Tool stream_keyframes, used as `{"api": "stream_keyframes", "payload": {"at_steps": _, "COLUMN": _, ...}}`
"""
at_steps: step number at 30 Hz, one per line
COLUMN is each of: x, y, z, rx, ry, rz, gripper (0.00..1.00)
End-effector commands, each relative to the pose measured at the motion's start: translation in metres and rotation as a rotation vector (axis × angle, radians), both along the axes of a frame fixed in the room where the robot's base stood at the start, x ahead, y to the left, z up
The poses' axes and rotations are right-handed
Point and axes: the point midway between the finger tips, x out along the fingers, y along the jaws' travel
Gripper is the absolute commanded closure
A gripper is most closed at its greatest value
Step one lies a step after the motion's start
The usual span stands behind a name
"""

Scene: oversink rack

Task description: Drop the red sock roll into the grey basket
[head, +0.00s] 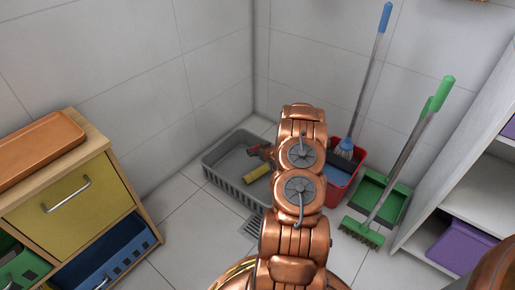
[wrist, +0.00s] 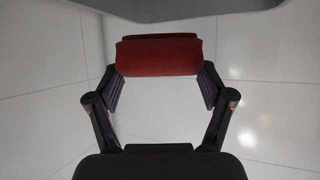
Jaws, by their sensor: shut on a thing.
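The red sock roll (wrist: 158,57) is held across between the two fingertips of my gripper (wrist: 160,72) in the wrist view. My gripper is shut on it at both ends. The grey basket (head: 228,188) stands on the floor at the wall corner in the head view, left of my arm. A small patch of red shows over the basket beside my arm; my arm hides most of my gripper there. A grey edge crosses the top of the wrist view, just beyond the roll.
A yellow roll (head: 257,174) shows in the basket. A red bucket (head: 353,172) with a blue-handled brush stands right of my arm, then a green dustpan (head: 388,200) and broom. A wooden drawer unit (head: 60,210) is at left, a white shelf (head: 480,190) at right.

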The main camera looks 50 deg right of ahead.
Motion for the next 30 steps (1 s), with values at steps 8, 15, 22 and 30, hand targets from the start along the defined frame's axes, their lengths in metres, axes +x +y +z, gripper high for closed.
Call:
{"api": "stream_keyframes", "payload": {"at_steps": 8, "x": 0.000, "y": -0.001, "z": -0.028, "rx": -0.002, "ry": -0.001, "rz": 0.000, "gripper": 0.41}}
{"api": "stream_keyframes", "payload": {"at_steps": 15, "x": 0.000, "y": -0.001, "z": -0.031, "rx": -0.002, "ry": -0.001, "rz": 0.000, "gripper": 0.41}}
{"api": "stream_keyframes", "payload": {"at_steps": 22, "x": 0.000, "y": 0.000, "z": -0.031, "rx": -0.001, "ry": -0.001, "rz": 0.000, "gripper": 0.07}}
{"api": "stream_keyframes", "payload": {"at_steps": 30, "x": 0.000, "y": 0.000, "z": -0.031, "rx": -0.001, "ry": -0.001, "rz": 0.000, "gripper": 0.00}}
